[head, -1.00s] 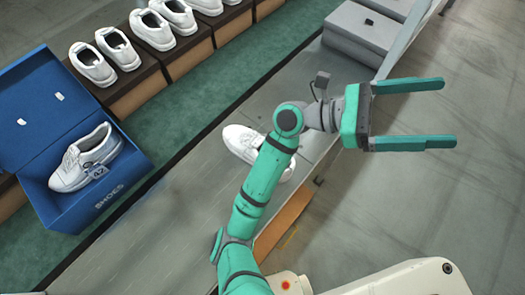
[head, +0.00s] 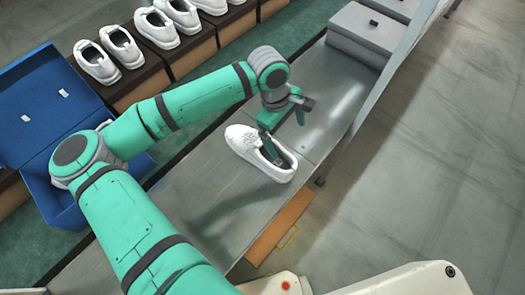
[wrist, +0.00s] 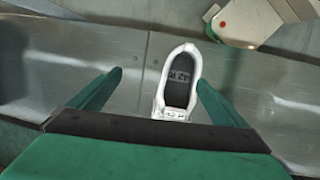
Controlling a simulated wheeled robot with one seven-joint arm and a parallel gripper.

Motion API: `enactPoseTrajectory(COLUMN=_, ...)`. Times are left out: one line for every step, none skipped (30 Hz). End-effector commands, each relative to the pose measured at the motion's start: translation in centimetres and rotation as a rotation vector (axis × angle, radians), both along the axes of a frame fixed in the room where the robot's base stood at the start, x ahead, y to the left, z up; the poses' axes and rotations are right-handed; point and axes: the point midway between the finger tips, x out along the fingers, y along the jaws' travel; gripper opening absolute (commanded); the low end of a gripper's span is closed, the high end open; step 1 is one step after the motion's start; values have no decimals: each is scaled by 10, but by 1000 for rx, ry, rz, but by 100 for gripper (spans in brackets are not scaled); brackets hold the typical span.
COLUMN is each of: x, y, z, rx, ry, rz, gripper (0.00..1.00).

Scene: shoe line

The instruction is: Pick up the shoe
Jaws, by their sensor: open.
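A white shoe (head: 240,137) lies upright on the grey metal conveyor, its toe towards the upper left and its opening towards the lower right. My gripper (head: 285,132) hangs over it, pointing down, with one finger in front of the shoe's opening. In the wrist view my gripper (wrist: 158,78) is open, and the shoe (wrist: 180,92) shows between the fingers, nearer the right one. Its dark insole bears a label. The fingers look apart from the shoe; their height above it is hard to tell.
The conveyor (head: 205,205) is clear around the shoe. Grey boxes (head: 365,35) stand at its far end. An open blue shoe box (head: 45,110) is at the left, partly hidden by my arm. Several white shoes (head: 97,62) stand on brown boxes behind.

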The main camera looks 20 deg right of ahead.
Motion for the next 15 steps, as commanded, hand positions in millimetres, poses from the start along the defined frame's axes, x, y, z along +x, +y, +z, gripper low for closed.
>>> enactPoseTrajectory(x=12, y=21, z=-2, rx=62, ry=-35, rz=-3, gripper=97)
enactPoseTrajectory(x=18, y=31, z=-2, rx=90, ry=-51, rz=-5, gripper=97)
enactPoseTrajectory(x=24, y=43, z=-3, rx=124, ry=-69, rz=-7, gripper=97)
enactPoseTrajectory(x=28, y=51, z=-3, rx=146, ry=-79, rz=-8, gripper=97)
enactPoseTrajectory(x=32, y=57, z=-3, rx=165, ry=-88, rz=-11, gripper=97)
enactPoseTrajectory(x=35, y=64, z=-3, rx=185, ry=-98, rz=-13, gripper=97)
enactPoseTrajectory(x=37, y=68, z=-3, rx=197, ry=-105, rz=-13, gripper=97)
enactPoseTrajectory(x=39, y=71, z=-4, rx=205, ry=-109, rz=-14, gripper=97)
enactPoseTrajectory(x=40, y=74, z=-7, rx=213, ry=-111, rz=-14, gripper=97)
enactPoseTrajectory(x=40, y=75, z=-9, rx=216, ry=-111, rz=-14, gripper=97)
enactPoseTrajectory(x=41, y=76, z=-13, rx=217, ry=-112, rz=-14, gripper=97)
enactPoseTrajectory(x=41, y=76, z=-18, rx=217, ry=-112, rz=-14, gripper=97)
enactPoseTrajectory(x=40, y=75, z=-23, rx=218, ry=-111, rz=-15, gripper=97)
enactPoseTrajectory(x=40, y=75, z=-28, rx=217, ry=-110, rz=-15, gripper=97)
enactPoseTrajectory(x=40, y=75, z=-34, rx=217, ry=-112, rz=-14, gripper=97)
